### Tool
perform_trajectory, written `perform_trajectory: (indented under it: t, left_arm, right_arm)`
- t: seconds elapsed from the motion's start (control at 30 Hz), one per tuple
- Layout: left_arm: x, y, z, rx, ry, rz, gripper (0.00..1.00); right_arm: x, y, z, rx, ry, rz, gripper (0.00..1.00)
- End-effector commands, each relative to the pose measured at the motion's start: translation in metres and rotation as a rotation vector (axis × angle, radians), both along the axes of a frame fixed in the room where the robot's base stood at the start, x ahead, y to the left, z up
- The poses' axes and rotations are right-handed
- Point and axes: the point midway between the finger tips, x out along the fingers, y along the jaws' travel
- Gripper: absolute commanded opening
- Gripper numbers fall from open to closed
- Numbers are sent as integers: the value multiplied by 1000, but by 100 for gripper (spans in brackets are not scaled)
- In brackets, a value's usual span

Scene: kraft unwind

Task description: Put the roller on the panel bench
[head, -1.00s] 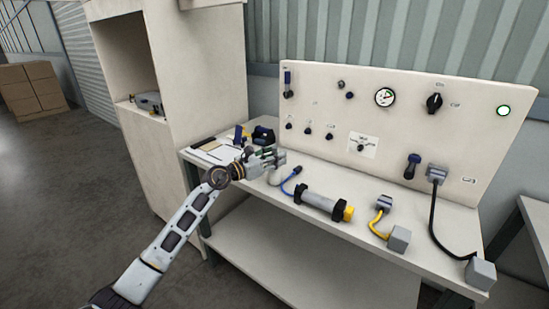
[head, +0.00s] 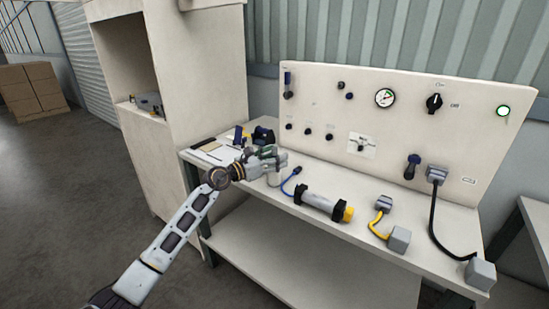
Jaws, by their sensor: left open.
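A grey cylinder with black end collars and a yellow tip, which looks like the roller (head: 320,203), lies on its side on the panel bench (head: 390,217). My left gripper (head: 279,160) is open over the left part of the bench, behind and to the left of the cylinder and apart from it. A small pale rounded object (head: 273,179) shows just below the gripper, partly hidden by it. I cannot tell whether they touch. My right gripper is not in view.
A blue-ended cable (head: 291,181) lies left of the cylinder. Grey connector blocks (head: 398,239) with yellow and black cables stand to its right. The upright panel (head: 440,135) with gauge and knobs closes off the back. A tall cabinet (head: 200,80) stands left of the bench.

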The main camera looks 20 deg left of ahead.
Motion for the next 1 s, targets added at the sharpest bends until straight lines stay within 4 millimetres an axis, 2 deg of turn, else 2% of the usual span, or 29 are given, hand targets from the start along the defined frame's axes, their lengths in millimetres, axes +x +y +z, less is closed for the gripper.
perform_trajectory:
  t: [0.27, 0.7, 1.0]
  left_arm:
    - [-5, 4, 2, 1, 1, 1, 63]
    - [-39, 28, 1, 1, 1, 1, 63]
    - [-61, 44, 1, 1, 2, 1, 63]
  right_arm:
    - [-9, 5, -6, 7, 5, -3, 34]
    - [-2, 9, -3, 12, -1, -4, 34]
    - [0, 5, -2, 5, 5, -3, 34]
